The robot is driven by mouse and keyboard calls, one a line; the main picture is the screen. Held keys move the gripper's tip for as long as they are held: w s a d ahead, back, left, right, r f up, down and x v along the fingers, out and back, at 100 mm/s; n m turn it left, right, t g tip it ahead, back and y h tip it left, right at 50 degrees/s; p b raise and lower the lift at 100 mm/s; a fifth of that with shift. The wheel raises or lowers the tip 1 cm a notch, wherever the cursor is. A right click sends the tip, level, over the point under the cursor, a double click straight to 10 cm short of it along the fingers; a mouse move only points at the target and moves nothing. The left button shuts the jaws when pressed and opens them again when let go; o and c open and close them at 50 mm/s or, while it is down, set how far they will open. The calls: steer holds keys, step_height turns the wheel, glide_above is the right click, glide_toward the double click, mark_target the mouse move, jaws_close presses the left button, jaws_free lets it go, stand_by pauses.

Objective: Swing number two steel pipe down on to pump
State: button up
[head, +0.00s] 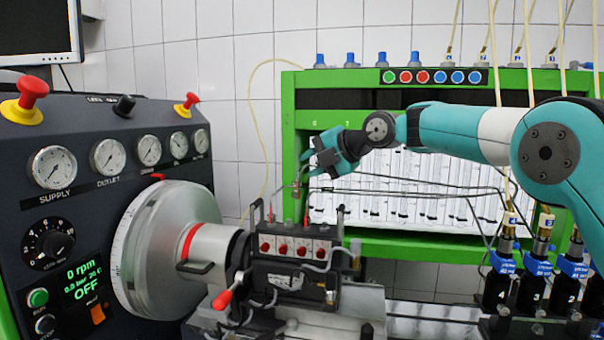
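The pump (292,270) is a dark block with a row of red-capped outlets, in the lower middle of the head view. Thin steel pipes (420,193) run from the injectors at the right, across the front of the green bench, towards the pump. I cannot tell which of them is number two. My gripper (305,168) is above the pump, with its dark teal fingers pointing left and down. A pipe end (297,188) shows just below the fingertips, above the pump's outlets. Whether the fingers hold it is too small to tell.
A large grey flywheel (165,250) and a control panel (105,160) with gauges and red knobs stand left of the pump. The green bench frame (292,120) rises behind. Several black injector holders (537,285) stand at the lower right.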

steer(key=b+v, duration=0.2)
steer(key=v, duration=0.6)
steer(key=shift+s+d, duration=0.15)
steer(key=shift+d, duration=0.15)
steer(key=shift+r, duration=0.1)
